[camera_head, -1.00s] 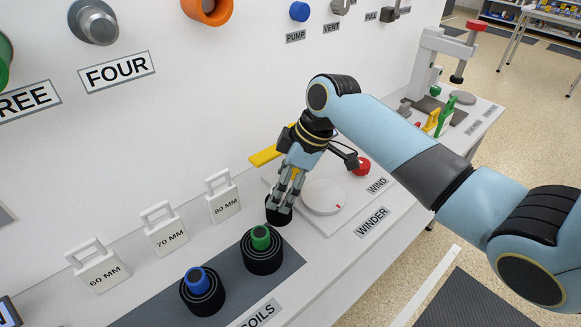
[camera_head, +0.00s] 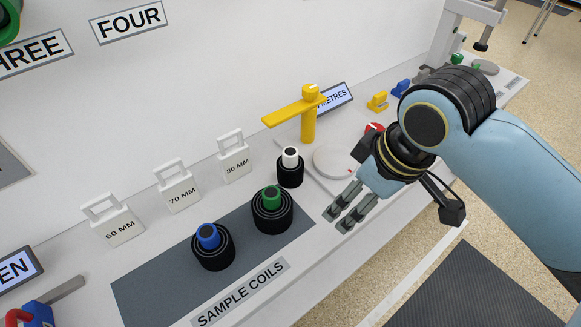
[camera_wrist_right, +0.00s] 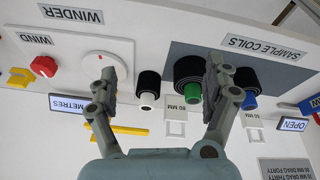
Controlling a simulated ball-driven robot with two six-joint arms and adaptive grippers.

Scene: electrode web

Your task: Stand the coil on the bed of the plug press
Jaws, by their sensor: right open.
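A black coil with a white core (camera_head: 290,168) stands upright beside the winder's round white plate (camera_head: 333,161). It also shows in the wrist view (camera_wrist_right: 148,84), between the fingers in the picture. My right gripper (camera_head: 339,219) is open and empty, in front of and to the right of the coil, apart from it. Its two spread fingers (camera_wrist_right: 163,70) show in the wrist view. A white press-like frame (camera_head: 474,12) stands at the far right, cut off by the picture edge; I cannot read its label. My left gripper is not in view.
Green-cored (camera_head: 272,209) and blue-cored (camera_head: 212,247) coils stand on the grey sample mat (camera_head: 150,286). White 60, 70 and 80 MM blocks (camera_head: 180,188) line the wall. The winder's yellow arm (camera_head: 308,122) rises behind the coil. The bench's front edge is clear.

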